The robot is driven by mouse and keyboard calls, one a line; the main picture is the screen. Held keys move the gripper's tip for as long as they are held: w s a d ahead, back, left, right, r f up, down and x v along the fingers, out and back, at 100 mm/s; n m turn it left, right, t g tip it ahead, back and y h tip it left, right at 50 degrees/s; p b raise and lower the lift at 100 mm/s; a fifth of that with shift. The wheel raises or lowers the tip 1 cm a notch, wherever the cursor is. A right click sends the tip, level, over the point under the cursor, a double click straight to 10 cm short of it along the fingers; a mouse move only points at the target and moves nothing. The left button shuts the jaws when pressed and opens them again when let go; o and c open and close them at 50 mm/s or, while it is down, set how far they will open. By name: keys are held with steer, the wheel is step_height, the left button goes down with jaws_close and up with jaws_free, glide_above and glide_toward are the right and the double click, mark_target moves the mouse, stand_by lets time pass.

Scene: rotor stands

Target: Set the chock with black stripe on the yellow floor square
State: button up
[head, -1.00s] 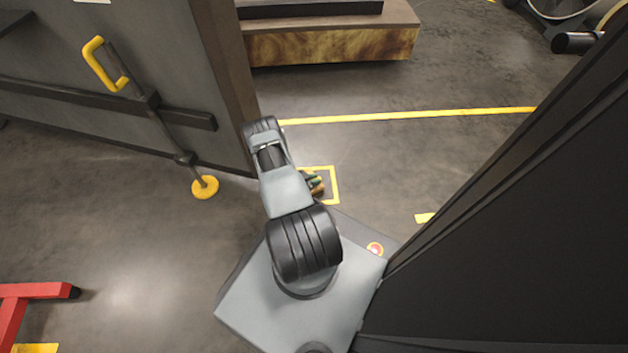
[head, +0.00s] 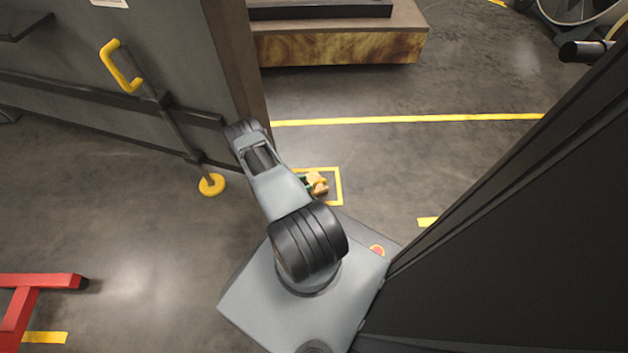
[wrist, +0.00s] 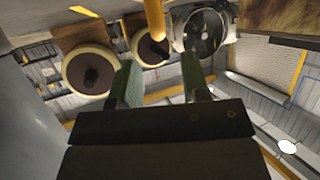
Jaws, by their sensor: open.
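The yellow floor square (head: 340,186) is a taped outline on the floor just beyond my base in the head view. A small tan, wood-coloured block (head: 319,188), probably the chock, shows inside the outline; its stripe cannot be made out. Small green parts beside it look like my finger pads, and my arm hides the square's left side. In the wrist view my gripper (wrist: 161,78) is open, with green-padded fingers apart and nothing held between them. The chock cannot be seen in the wrist view.
A grey panel with a yellow handle (head: 120,66) stands close to my arm's left. A wooden plinth (head: 340,48) is at the back, a dark upright structure (head: 520,220) at right. A red stand (head: 30,290) is lower left. Floor behind the square is clear.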

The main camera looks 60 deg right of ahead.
steer(key=shift+p+v, duration=0.45)
steer(key=shift+v, duration=1.9)
